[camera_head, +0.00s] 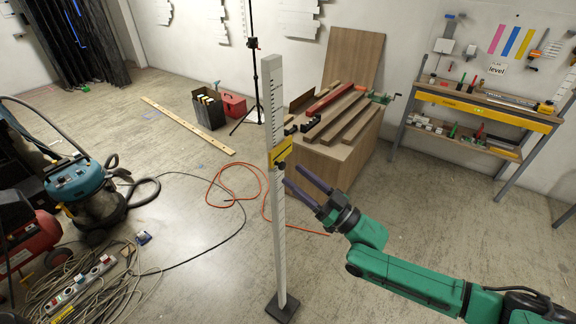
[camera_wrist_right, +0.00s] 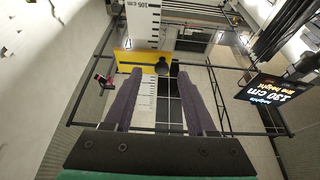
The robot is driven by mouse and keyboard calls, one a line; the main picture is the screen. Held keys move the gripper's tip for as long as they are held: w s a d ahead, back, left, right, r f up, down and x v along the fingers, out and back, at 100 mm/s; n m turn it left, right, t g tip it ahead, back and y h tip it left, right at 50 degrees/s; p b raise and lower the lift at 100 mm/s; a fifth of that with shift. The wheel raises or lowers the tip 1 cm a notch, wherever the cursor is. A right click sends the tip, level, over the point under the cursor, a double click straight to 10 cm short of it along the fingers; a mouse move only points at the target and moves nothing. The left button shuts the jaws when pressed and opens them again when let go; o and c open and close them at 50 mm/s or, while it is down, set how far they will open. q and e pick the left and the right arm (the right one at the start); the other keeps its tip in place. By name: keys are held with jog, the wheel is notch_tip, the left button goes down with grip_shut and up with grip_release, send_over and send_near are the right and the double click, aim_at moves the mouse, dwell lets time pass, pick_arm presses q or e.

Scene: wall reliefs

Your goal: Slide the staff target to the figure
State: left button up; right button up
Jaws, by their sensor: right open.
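The staff (camera_head: 278,220) is a tall white upright post with dark graduation marks, standing on a dark square base (camera_head: 283,307). Its yellow target (camera_head: 282,148) sits around the middle to upper part of the staff, with a dark knob on it. In the right wrist view the yellow target (camera_wrist_right: 128,62) crosses the staff (camera_wrist_right: 143,20), just below a mark reading 105 cm. My right gripper (camera_head: 290,176) is open. Its purple fingers point at the target, and in the right wrist view the knob (camera_wrist_right: 162,68) shows between the fingertips. I cannot tell whether they touch it. My left gripper is not in view.
In the right wrist view a dark sign (camera_wrist_right: 285,88) reads "line height 130 cm". A workbench with wood strips (camera_head: 335,150) stands behind the staff, and a shelf bench (camera_head: 480,105) is at the right. A blue vacuum (camera_head: 75,180) and cables lie left. The floor near the staff is mostly open.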

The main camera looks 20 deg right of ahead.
aim_at(284, 168)
jog(key=x, duration=0.3)
jog(key=shift+a+r, duration=0.2)
jog(key=shift+a, duration=0.15)
jog(key=shift+w+d, duration=0.1)
jog(key=shift+c, duration=0.9)
grip_shut()
